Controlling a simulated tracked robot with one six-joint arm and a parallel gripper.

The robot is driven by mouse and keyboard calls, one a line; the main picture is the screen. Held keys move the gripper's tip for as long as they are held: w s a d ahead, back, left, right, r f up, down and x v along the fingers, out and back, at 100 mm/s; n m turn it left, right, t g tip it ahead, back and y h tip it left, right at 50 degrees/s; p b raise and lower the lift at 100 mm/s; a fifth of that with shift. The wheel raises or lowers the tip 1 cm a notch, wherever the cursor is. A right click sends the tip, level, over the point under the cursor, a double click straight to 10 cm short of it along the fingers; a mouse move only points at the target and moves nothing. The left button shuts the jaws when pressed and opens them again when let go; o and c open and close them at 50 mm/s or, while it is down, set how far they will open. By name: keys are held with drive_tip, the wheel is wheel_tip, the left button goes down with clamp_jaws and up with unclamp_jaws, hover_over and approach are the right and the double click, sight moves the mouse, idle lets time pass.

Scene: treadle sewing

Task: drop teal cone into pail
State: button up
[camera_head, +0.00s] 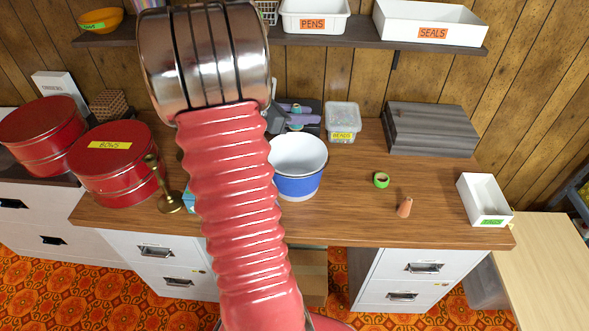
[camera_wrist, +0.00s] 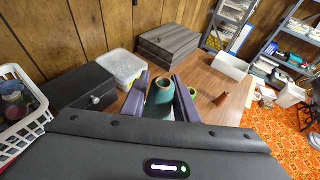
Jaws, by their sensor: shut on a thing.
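The teal cone (camera_wrist: 160,104) is held between the two purple fingers of my gripper (camera_wrist: 162,98) in the wrist view, its narrow open top showing. In the head view my gripper (camera_head: 297,110) is partly hidden behind my red arm, and only bits of the purple fingers and teal show. The pail (camera_head: 300,184), blue outside and white inside, stands on the wooden desk just below my gripper in the picture. Its visible inside looks empty. My arm covers its left edge. I cannot make out the pail in the wrist view.
A beads tub (camera_head: 342,122) and a grey box (camera_head: 431,130) stand at the desk's back. A green tape roll (camera_head: 381,180), an orange-brown cone (camera_head: 404,208) and a white tray (camera_head: 484,200) are to the right. A brass candlestick (camera_head: 169,200) is left. A shelf (camera_head: 350,36) hangs above.

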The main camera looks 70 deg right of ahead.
drive_tip(key=shift+s+d+m+g, duration=0.1)
drive_tip(key=shift+s+m+g, duration=0.2)
drive_tip(key=shift+s, duration=0.75)
drive_tip(key=shift+f, duration=0.15)
drive_tip(key=shift+f, duration=2.9)
drive_tip(key=o, duration=1.1)
drive_tip(key=shift+o, duration=0.2)
drive_tip(key=shift+w, duration=0.1)
